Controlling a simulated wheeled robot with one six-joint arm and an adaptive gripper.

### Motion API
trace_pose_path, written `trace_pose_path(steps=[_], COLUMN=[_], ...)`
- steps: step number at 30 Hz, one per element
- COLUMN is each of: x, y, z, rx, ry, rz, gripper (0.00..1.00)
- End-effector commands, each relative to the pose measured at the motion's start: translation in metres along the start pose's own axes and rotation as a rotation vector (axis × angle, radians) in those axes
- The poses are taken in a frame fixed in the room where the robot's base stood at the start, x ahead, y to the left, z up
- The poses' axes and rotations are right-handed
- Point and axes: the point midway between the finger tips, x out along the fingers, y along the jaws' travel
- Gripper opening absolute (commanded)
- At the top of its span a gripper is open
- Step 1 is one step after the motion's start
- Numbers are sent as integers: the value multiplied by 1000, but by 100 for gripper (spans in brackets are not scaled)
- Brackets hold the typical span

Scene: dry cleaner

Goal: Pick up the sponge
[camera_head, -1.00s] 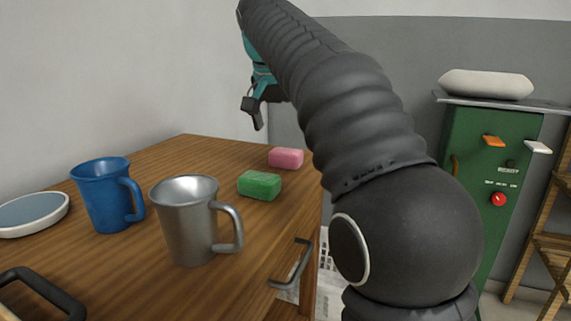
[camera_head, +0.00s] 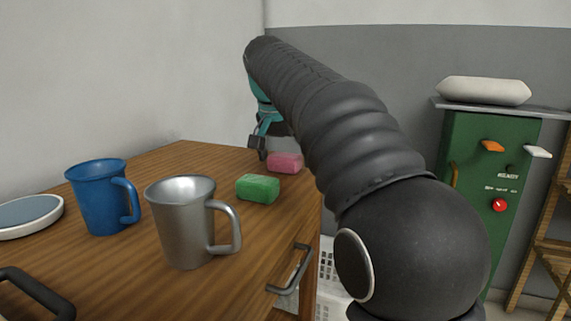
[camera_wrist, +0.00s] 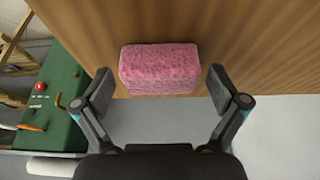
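A pink sponge (camera_head: 285,162) with a rough, porous surface lies on the wooden table near its right edge. In the wrist view the sponge (camera_wrist: 160,66) is at the top centre, between the lines of the two fingers. A green block (camera_head: 258,188), similar in shape, lies nearer on the table. My gripper (camera_head: 258,147) is low over the table, just left of and behind the pink sponge. In the wrist view my gripper (camera_wrist: 160,86) is open, with its fingertips spread wider than the sponge. No contact shows. My arm hides part of the gripper in the head view.
A grey metal mug (camera_head: 180,225), a blue mug (camera_head: 97,198) and a shallow dish (camera_head: 28,216) stand on the wooden table (camera_head: 165,160), nearer than the sponge. A green machine (camera_head: 474,170) stands off to the right. The table's far left part is clear.

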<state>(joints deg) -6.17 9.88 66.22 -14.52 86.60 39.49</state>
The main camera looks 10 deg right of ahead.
Motion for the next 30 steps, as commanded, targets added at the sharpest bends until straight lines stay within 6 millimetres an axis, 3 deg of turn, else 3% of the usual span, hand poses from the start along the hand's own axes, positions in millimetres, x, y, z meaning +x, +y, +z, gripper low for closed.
trace_pose_path(steps=[1, 4, 16, 23, 27, 30], x=[0, 0, -1, -18, -44, -46], y=[0, 0, 0, 0, -1, 15], z=[0, 0, -1, -8, -19, -43], rx=[0, 0, 0, 0, 2, 7], ry=[0, 0, -1, 1, 2, 0], rz=[0, 0, 0, -1, -2, 2], gripper=[78, 54, 54, 54, 54, 54])
